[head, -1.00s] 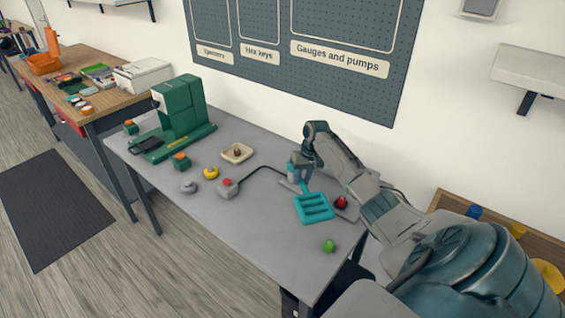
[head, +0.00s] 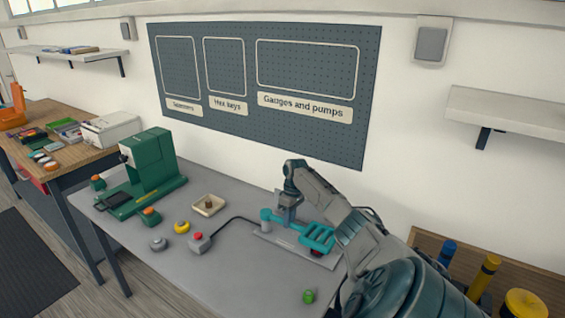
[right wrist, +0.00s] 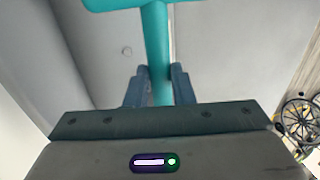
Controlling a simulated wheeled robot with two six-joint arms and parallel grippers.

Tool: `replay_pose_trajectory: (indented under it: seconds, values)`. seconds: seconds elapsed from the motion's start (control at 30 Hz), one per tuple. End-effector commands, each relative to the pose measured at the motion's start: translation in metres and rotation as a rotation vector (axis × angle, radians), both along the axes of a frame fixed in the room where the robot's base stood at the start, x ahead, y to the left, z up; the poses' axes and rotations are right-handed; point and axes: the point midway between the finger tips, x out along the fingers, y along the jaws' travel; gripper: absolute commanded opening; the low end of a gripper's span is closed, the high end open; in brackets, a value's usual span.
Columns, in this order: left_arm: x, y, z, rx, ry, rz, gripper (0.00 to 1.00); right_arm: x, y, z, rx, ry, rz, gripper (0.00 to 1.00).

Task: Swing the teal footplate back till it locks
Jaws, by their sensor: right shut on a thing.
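The teal footplate (head: 317,236), a slotted plate on a teal arm, sits over the right part of a grey base plate (head: 285,245) on the bench. The teal pivot post (head: 266,215) stands at the left of that base. My right gripper (head: 286,220) reaches down at the footplate's arm. In the right wrist view the teal bar (right wrist: 158,50) runs between its two fingers, which are shut on it. A red knob (head: 317,253) shows partly under the footplate. Whether the footplate is locked cannot be seen. My left gripper is not in view.
The bench (head: 215,275) also carries a green machine (head: 152,165), a tray (head: 208,205), a grey box with a red button (head: 199,241) and cable, a yellow ring (head: 182,227) and a green knob (head: 309,296). The front middle is clear.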

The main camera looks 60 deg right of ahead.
Motion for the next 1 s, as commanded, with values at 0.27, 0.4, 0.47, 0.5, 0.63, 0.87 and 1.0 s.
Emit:
replay_pose_trajectory:
  seconds: [0.27, 0.4, 0.47, 0.5, 0.63, 0.87, 1.0]
  values:
    - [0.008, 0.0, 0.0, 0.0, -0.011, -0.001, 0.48, -0.002, -0.004, 0.003, -0.006, -0.003, 0.014, 0.0]
    - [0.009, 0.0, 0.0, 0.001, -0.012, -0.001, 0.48, -0.002, -0.004, 0.003, -0.007, -0.003, 0.013, 0.0]
    - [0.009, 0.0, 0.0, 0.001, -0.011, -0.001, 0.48, -0.002, -0.005, 0.003, -0.007, -0.003, 0.013, 0.23]
    - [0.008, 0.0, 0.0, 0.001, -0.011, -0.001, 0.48, -0.002, -0.004, 0.003, -0.007, -0.003, 0.013, 0.31]
    - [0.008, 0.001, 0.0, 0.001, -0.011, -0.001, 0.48, -0.002, -0.004, 0.002, -0.005, -0.001, 0.012, 0.43]
    - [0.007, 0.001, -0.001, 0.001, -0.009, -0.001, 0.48, -0.002, -0.003, 0.002, -0.003, -0.001, 0.011, 0.43]
    - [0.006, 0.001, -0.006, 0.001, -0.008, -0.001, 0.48, -0.001, -0.006, 0.013, -0.004, -0.002, 0.011, 0.43]
